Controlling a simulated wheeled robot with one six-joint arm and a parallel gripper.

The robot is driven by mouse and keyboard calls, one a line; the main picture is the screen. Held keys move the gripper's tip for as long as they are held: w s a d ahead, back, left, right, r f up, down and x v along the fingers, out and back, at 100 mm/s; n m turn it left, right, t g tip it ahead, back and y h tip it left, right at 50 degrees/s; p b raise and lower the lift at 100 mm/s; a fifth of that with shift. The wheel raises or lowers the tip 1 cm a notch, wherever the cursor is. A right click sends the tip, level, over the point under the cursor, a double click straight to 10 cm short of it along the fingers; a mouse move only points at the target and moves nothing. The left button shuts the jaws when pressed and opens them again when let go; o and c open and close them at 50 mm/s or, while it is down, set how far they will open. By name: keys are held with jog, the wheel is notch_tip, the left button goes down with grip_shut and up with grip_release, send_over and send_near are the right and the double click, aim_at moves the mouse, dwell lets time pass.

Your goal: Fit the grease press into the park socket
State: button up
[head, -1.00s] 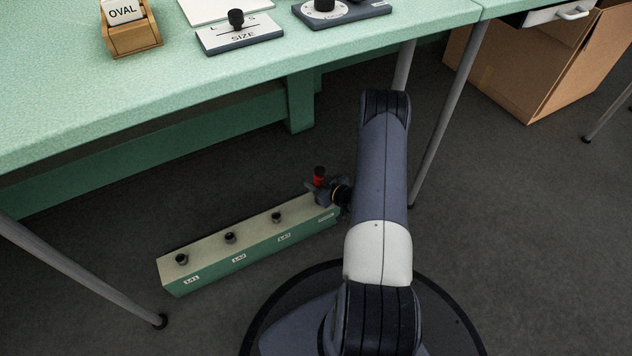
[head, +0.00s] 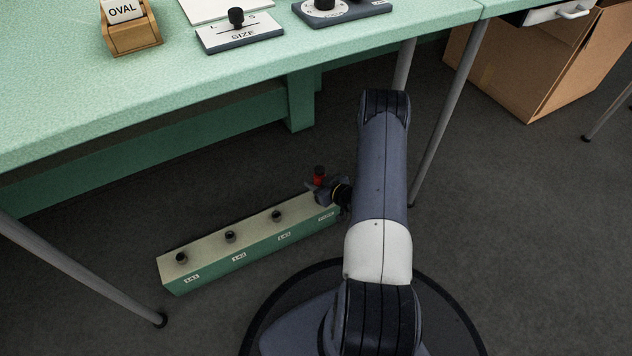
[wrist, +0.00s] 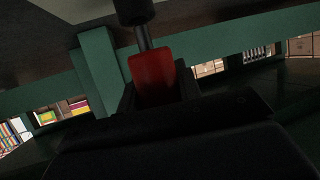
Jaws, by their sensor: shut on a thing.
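The grease press (head: 319,177) has a red body and a dark cap on top. My gripper (head: 322,190) is shut on it at the right end of the long green rail box on the floor. In the wrist view the red body of the grease press (wrist: 152,76) stands between the dark jaws, with a grey rod and black knob above it. The press looks about upright. The park socket is hidden under my gripper at the labelled right end of the box, so I cannot tell whether the press sits in it.
The green box (head: 259,247) carries several dark grease fittings along its top. A green workbench (head: 200,90) overhangs behind, with grey legs (head: 437,130) close to my arm on the right. A cardboard box (head: 545,65) stands at the far right. Open floor lies in front.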

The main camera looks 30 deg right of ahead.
jog(key=shift+f, duration=1.3)
jog(key=o, duration=1.1)
jog(key=shift+o, duration=0.2)
jog(key=p+v, duration=0.4)
jog(key=v, duration=0.6)
jog(key=shift+s, duration=0.35)
jog(key=shift+d, duration=0.1)
jog(key=b+x, duration=0.4)
jog(key=x, duration=0.7)
jog(key=shift+r, duration=0.65)
